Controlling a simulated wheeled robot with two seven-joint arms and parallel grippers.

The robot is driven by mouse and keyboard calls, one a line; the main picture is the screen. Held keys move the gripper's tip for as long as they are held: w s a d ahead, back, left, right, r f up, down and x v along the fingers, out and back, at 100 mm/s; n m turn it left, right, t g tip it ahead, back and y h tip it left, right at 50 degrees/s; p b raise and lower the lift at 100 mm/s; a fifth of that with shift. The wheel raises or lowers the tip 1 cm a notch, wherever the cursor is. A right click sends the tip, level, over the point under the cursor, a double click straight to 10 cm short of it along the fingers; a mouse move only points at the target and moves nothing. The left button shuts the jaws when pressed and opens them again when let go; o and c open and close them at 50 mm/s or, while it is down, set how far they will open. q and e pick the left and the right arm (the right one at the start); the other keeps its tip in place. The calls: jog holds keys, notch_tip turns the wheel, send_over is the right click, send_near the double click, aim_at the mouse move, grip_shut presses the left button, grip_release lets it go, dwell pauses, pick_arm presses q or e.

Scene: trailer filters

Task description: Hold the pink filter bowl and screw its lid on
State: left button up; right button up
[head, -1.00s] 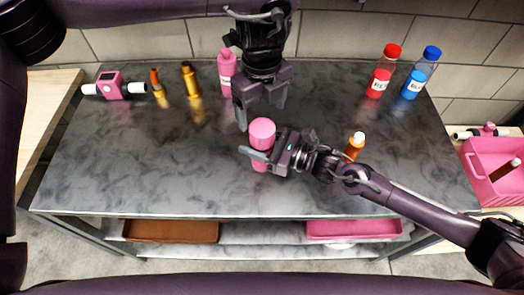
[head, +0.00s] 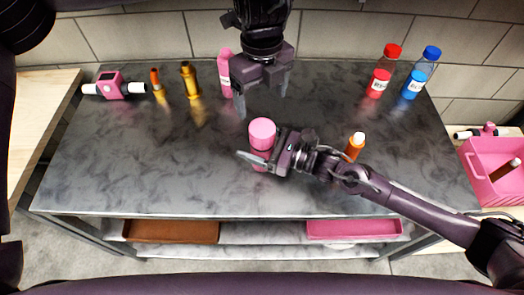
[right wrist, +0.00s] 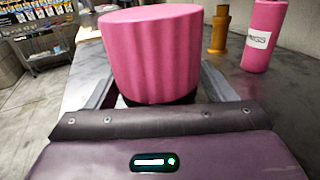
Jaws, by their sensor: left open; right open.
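The pink filter bowl (head: 260,163) stands upright near the middle of the grey table. The far finger is mostly hidden. My left gripper (head: 262,100) is open and empty, above and behind the lid, apart from it.
A pink bottle (head: 225,75) and brass fittings (head: 191,80) stand at the back left, near a pink meter (head: 110,84). An orange bottle (head: 355,146) stands close to my right arm. Red (head: 379,80) and blue (head: 414,83) bottles stand back right. The front left of the table is clear.

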jog(key=shift+d, duration=0.1)
pick_arm(q)
jog(key=shift+f, duration=0.2)
pick_arm(e)
jog(key=shift+s+d+f, duration=0.1)
jog(key=shift+s+d, duration=0.05)
jog(key=shift+d, duration=0.1)
pick_arm(q)
jog(key=shift+f+b, duration=0.85)
jog(key=shift+b, duration=0.2)
pick_arm(e)
jog(key=v, duration=0.6)
jog(key=shift+d, duration=0.25)
jog(key=shift+s+d, duration=0.2)
jog(key=shift+d, duration=0.1)
pick_arm(q)
jog(key=shift+f, duration=0.1)
